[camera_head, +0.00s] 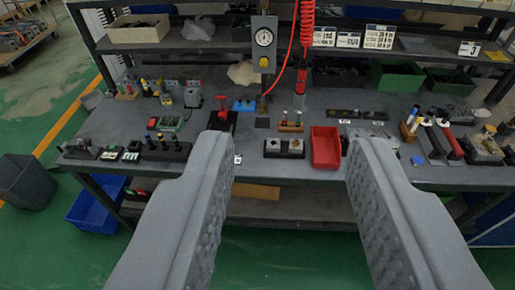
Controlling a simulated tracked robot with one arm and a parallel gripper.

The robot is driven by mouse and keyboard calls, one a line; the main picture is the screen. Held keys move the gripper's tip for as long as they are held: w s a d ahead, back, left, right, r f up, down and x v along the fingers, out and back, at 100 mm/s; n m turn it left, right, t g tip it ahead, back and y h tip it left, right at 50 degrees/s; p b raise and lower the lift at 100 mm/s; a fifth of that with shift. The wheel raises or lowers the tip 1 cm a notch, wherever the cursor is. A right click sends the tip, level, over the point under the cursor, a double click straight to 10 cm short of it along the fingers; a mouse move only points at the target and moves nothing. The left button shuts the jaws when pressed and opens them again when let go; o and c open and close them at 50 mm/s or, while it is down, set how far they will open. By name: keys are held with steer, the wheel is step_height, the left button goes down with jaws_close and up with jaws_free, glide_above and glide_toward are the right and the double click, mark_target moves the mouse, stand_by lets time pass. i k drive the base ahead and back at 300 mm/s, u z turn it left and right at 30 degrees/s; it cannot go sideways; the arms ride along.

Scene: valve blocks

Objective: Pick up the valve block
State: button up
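My gripper (291,145) is open, with its two grey textured fingers spread wide and nothing between them. Its fingertips overlap the front part of a grey workbench (268,168) in the picture, and I cannot tell how far off the bench is. A small dark block with two metallic squares (284,147) stands near the front edge, seen between the fingers. A metallic block (484,148) lies at the right end of the bench. Either may be the valve block; I cannot tell which. The fingers hide parts of the bench front.
A red bin (325,147) stands beside the dark block. A red hose (307,20) hangs over the bench, and a gauge unit (264,42) stands behind. Small fittings crowd the left side. A blue crate (95,206) and a grey bin (26,181) stand on the green floor.

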mark_target(273, 144)
steer(key=u, duration=0.05)
steer(key=i, duration=1)
steer(key=z, duration=0.1)
steer(key=k, duration=1.1)
steer(key=u, duration=0.75)
steer(key=i, duration=2)
steer(key=z, duration=0.75)
